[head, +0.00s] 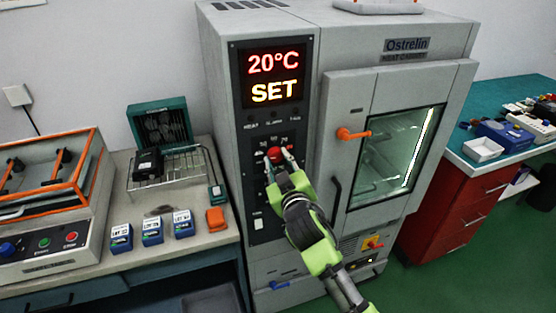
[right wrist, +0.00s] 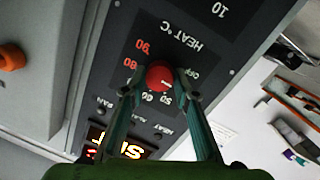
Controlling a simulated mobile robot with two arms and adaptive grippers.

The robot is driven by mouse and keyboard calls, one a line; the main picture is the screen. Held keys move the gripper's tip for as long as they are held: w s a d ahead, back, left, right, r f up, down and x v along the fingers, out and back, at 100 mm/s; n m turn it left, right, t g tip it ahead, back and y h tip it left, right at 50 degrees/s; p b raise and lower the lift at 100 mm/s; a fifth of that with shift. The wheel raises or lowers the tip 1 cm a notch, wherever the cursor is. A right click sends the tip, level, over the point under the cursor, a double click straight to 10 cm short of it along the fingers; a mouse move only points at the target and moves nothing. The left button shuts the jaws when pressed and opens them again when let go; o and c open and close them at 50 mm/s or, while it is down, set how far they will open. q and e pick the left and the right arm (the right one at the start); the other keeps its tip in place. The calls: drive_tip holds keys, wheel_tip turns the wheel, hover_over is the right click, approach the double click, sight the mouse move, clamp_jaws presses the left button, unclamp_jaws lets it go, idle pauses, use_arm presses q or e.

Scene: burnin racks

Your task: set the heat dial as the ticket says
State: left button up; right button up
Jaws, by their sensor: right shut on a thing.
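The heat dial is a red knob (head: 274,154) on the dark control panel of the grey heat cabinet (head: 345,82). It also shows in the right wrist view (right wrist: 159,74), where the scale around it appears upside down, with OFF, 50, 60, 80 and 90 legible. A small pale mark shows on the knob, but I cannot tell exactly which number it points at. My right gripper (head: 273,160) is shut on the knob, one finger on each side, also in the right wrist view (right wrist: 158,88). The display (head: 273,77) reads 20°C SET. My left gripper is out of view. I cannot make out a ticket.
The cabinet's glass door (head: 397,150) is closed, with an orange latch (head: 353,134). On the left bench stand blue lot-labelled boxes (head: 152,231), a wire rack (head: 187,160) and an orange-trimmed machine (head: 45,190). A red drawer unit (head: 455,205) stands at the right.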

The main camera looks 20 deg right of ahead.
drive_tip(key=shift+m, duration=0.6)
drive_tip(key=o, duration=1.1)
drive_tip(key=s, duration=0.8)
drive_tip(key=s+a+r, duration=0.1)
drive_tip(key=s, duration=0.3)
